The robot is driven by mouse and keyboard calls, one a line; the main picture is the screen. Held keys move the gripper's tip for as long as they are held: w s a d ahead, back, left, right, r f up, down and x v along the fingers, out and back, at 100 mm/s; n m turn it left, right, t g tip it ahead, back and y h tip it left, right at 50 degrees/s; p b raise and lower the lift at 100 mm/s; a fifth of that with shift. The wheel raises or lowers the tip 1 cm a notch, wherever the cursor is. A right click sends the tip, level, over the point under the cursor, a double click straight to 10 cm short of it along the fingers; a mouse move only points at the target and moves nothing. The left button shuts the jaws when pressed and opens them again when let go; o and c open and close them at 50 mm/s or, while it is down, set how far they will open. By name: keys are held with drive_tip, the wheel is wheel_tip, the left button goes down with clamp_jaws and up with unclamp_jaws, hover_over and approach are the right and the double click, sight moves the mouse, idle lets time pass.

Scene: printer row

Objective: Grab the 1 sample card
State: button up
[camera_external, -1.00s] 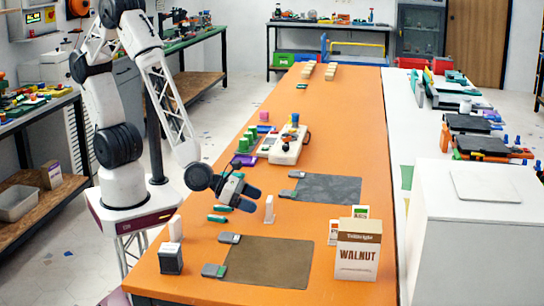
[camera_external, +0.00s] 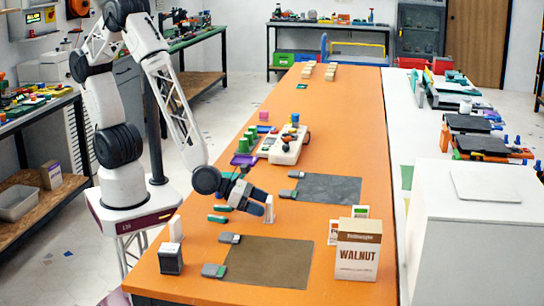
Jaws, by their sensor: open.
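A small white upright piece (camera_external: 270,209) stands on the orange table. I cannot read any mark on it, nor tell for sure that it is the sample card. My gripper (camera_external: 260,202) is open, its dark fingers pointing right and reaching close to this piece. I cannot tell whether the fingers touch it or pass beside it. A white box with a brown band (camera_external: 357,251) reads WALNUT at the front right. Small cards stand behind it, one with a green top (camera_external: 360,212) and one with an orange-red mark (camera_external: 333,233), both partly hidden by the box.
A grey mat (camera_external: 328,189) and a brown mat (camera_external: 268,264) lie on the orange table (camera_external: 350,110), with small grey blocks at their left edges. A white device (camera_external: 288,149) stands farther back. The far table is mostly clear.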

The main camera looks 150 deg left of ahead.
sight(275, 220)
drive_tip(key=shift+x, duration=2.55)
drive_tip(key=c, duration=1)
drive_tip(key=shift+r, duration=0.15)
drive_tip(key=shift+r, duration=0.55)
wheel_tip(275, 220, up, 2)
drive_tip(key=shift+r, duration=0.1)
drive_tip(key=s+d, duration=0.2)
drive_tip(key=s, duration=0.2)
drive_tip(key=s+d, duration=0.2)
drive_tip(key=s, duration=0.3)
drive_tip(key=s+d+r, duration=0.1)
drive_tip(key=s+d, duration=0.2)
drive_tip(key=s, duration=0.2)
drive_tip(key=shift+s+r, duration=0.15)
drive_tip(key=shift+s, duration=0.1)
